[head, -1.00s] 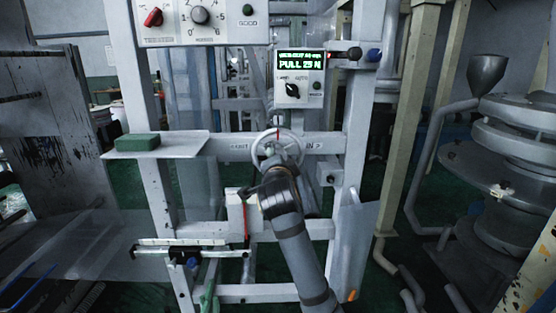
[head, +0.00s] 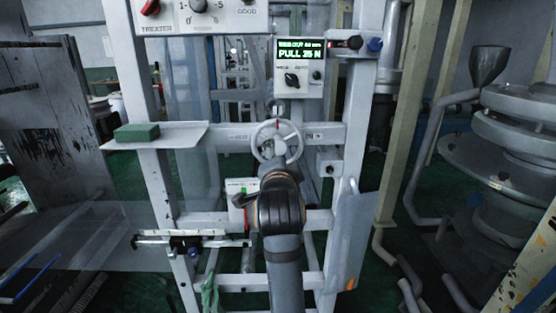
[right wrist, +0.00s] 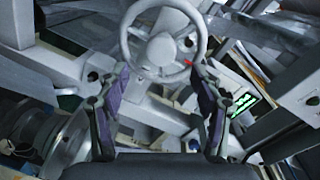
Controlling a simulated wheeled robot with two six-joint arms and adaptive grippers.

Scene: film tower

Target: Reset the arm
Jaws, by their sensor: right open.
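A white handwheel (head: 277,125) with a red mark at its top is mounted on the crossbar of the white frame. In the right wrist view the handwheel (right wrist: 128,40) is just beyond my fingertips, and a gap seems to lie between them. My right gripper (right wrist: 163,78) is open, its two dark-and-purple fingers spread with nothing held between them. In the head view my right arm rises from the bottom middle to below the wheel, and its links hide the gripper. My left gripper is in neither current view.
A green-lit display box (head: 300,65) reads "PULL 25 N" above the wheel. A grey control panel (head: 215,22) is at top left. A green block (head: 137,132) lies on a white shelf (head: 185,138). A stacked round machine (head: 510,190) stands right.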

